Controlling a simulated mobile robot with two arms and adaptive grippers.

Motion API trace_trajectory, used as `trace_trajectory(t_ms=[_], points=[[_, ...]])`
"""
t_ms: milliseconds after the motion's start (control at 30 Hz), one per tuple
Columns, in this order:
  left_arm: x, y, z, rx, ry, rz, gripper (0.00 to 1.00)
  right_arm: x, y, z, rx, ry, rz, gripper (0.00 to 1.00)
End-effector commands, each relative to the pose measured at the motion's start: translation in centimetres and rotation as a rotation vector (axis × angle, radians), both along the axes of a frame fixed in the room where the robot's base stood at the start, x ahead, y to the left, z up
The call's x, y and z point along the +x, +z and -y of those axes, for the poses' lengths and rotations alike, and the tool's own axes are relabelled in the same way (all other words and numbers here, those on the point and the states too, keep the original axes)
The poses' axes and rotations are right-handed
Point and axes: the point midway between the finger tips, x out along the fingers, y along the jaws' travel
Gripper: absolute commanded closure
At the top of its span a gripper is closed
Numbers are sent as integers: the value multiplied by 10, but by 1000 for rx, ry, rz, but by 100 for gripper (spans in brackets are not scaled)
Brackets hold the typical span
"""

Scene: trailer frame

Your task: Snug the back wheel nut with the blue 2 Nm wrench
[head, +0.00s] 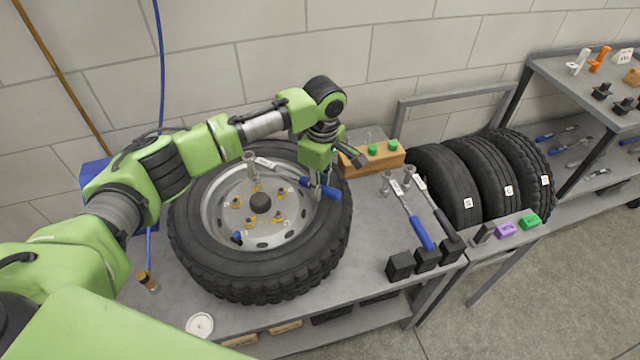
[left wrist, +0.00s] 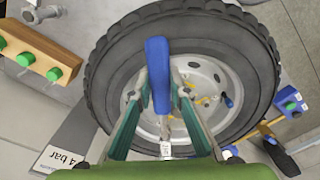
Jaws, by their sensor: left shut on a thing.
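The wheel (head: 188,205) lies flat on the bench, its pale rim (head: 215,215) facing up with several yellow-marked nuts around the hub. My left gripper (head: 318,186) is shut on the blue handle (head: 328,192) of a wrench, above the right side of the wheel. The wrench reaches left across the rim, and its socket head (head: 251,165) points down at the back nut (head: 256,188). I cannot tell if the socket is seated. In the left wrist view the blue handle (left wrist: 157,75) lies between my fingers. My right gripper is not in view.
Two more wrenches, one blue-handled (head: 421,232) and one black-handled (head: 437,214), rest right of the wheel near black blocks (head: 401,266). A wooden block with green caps (head: 385,155) stands behind. Several tyres (head: 450,185) and a shelf (head: 575,100) are farther right.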

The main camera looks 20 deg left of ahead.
Motion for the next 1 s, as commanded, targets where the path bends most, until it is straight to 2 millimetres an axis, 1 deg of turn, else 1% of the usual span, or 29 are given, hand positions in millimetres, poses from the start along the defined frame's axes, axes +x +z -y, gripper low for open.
trace_trajectory(t_ms=[267,800,1000], points=[[1,0,0,0,0,2,100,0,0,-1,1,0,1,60],[1,-14,0,1,-1,1,100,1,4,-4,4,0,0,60],[1,-15,0,1,-1,2,100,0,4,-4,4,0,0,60]])
